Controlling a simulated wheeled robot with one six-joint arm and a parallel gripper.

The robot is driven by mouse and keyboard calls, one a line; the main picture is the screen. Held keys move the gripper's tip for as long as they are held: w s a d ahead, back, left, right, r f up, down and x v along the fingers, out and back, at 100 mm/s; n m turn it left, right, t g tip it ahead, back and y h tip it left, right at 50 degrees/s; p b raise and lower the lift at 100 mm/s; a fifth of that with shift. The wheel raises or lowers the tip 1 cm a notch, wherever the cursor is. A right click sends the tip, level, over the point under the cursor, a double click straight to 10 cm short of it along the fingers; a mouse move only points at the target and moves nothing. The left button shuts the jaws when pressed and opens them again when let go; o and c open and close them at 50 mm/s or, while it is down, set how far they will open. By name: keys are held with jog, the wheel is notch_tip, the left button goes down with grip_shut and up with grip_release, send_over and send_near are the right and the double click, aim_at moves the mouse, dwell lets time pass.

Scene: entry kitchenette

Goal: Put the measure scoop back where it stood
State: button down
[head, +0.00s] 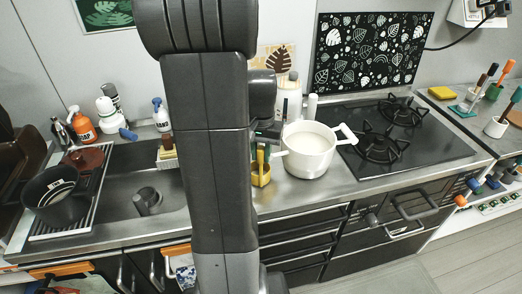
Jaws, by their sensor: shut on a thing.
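My gripper (264,141) shows in the head view just right of my upright arm, which hides part of it. It points down beside the white pot and is shut on a small yellow thing with an upright handle, which I take to be the measure scoop (261,178). The scoop is low over the steel counter, left of the pot. I cannot tell whether it touches the counter.
A white two-handled pot (308,160) stands close to the right, near the black hob (400,140). A pale bottle (291,100) stands behind. The sink (125,195), a black pot (55,198) and several bottles are at left. Bare counter shows in front of the white pot.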

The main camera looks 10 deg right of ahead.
jog(key=shift+f, duration=0.2)
jog(key=c, duration=1.2)
grip_release()
jog(key=shift+r, duration=0.1)
jog(key=shift+f+b, duration=0.2)
jog(key=shift+b, duration=0.1)
notch_tip(320, 180, up, 14)
jog(key=shift+w+a, duration=0.25)
jog(key=shift+w, duration=0.1)
